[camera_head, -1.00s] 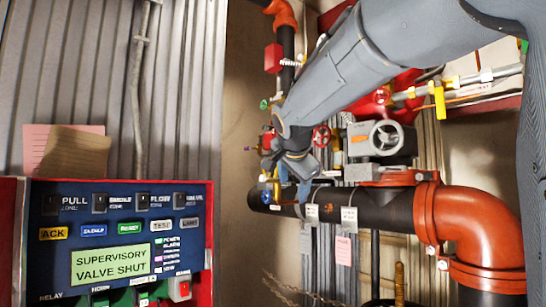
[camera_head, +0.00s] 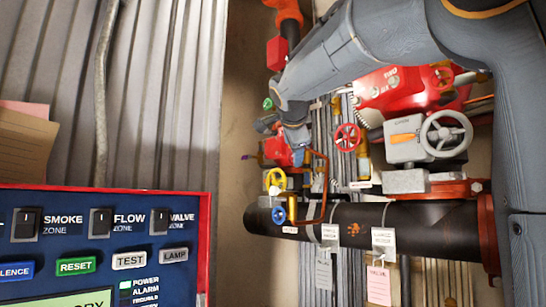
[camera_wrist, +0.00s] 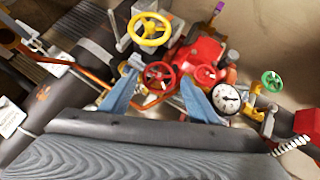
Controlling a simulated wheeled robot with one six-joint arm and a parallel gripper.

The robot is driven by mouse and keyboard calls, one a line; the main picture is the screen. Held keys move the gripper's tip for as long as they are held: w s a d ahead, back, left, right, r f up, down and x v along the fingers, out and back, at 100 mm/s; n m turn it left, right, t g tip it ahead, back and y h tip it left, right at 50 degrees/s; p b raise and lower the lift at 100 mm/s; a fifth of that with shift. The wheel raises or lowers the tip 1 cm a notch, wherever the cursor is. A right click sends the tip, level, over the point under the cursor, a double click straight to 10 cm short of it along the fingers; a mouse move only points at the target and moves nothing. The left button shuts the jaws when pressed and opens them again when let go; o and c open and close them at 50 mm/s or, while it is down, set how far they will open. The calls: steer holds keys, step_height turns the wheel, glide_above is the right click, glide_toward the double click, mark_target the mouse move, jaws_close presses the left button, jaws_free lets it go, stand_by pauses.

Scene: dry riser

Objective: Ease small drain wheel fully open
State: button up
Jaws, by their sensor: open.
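My gripper shows in the wrist view (camera_wrist: 161,77) with two blue fingers spread apart and nothing between them in its grip. A small red handwheel (camera_wrist: 159,75) appears between the fingertips; I cannot tell its depth from them. A yellow handwheel (camera_wrist: 148,28) is beyond the fingers, and it also shows in the head view (camera_head: 275,179) at the black pipe's left end. A blue handwheel (camera_head: 279,215) is just below it. A red handwheel (camera_head: 347,137) is right of my gripper (camera_head: 300,162). No label shows which wheel is the drain.
A gauge (camera_wrist: 226,98) and a green handwheel (camera_wrist: 271,80) are close right of the fingers. A grey gearbox with a large wheel (camera_head: 446,134) stands above the black pipe (camera_head: 400,220). Tags (camera_head: 379,285) hang below. An alarm panel (camera_head: 100,245) is at lower left.

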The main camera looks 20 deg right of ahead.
steer(key=shift+p+x, duration=0.7)
steer(key=shift+x, duration=1.85)
steer(key=c, duration=0.6)
steer(key=shift+a, duration=0.15)
steer(key=shift+c, duration=0.8)
